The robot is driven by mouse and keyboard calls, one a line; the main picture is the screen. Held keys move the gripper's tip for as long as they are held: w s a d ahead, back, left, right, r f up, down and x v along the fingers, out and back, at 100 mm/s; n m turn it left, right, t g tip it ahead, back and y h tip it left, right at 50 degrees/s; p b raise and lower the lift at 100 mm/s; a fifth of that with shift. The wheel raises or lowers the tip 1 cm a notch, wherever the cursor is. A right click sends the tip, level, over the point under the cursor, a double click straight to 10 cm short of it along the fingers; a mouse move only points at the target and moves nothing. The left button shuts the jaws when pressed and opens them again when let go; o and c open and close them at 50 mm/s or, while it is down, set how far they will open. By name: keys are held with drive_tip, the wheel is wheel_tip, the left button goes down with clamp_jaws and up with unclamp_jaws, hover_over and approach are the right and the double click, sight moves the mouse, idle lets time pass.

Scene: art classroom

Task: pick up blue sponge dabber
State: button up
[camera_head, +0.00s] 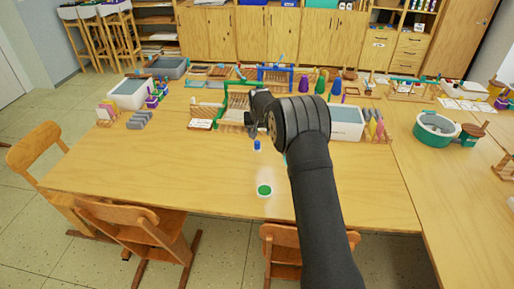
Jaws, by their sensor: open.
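A small blue dabber (257,145) stands on the wooden table, near the middle of the picture. It looks small and its lower part is hard to make out. My gripper (252,132) is open and empty, and in the picture its fingers end just above the blue dabber. I cannot tell the height between them or whether they touch. My dark arm hides the table to the right of the dabber.
The table's left front is clear.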

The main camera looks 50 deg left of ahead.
sight(257, 142)
drive_tip(key=x, duration=0.6)
drive_tip(key=shift+w+a+f, duration=0.1)
drive_tip(key=shift+a+f, duration=0.05)
drive_tip(key=shift+f, duration=0.05)
drive_tip(key=shift+a+x, duration=0.15)
drive_tip(key=shift+x, duration=1.25)
drive_tip(key=shift+a+x, duration=0.15)
drive_tip(key=shift+x, duration=1.2)
drive_tip(key=shift+r, duration=0.1)
drive_tip(key=c, duration=1)
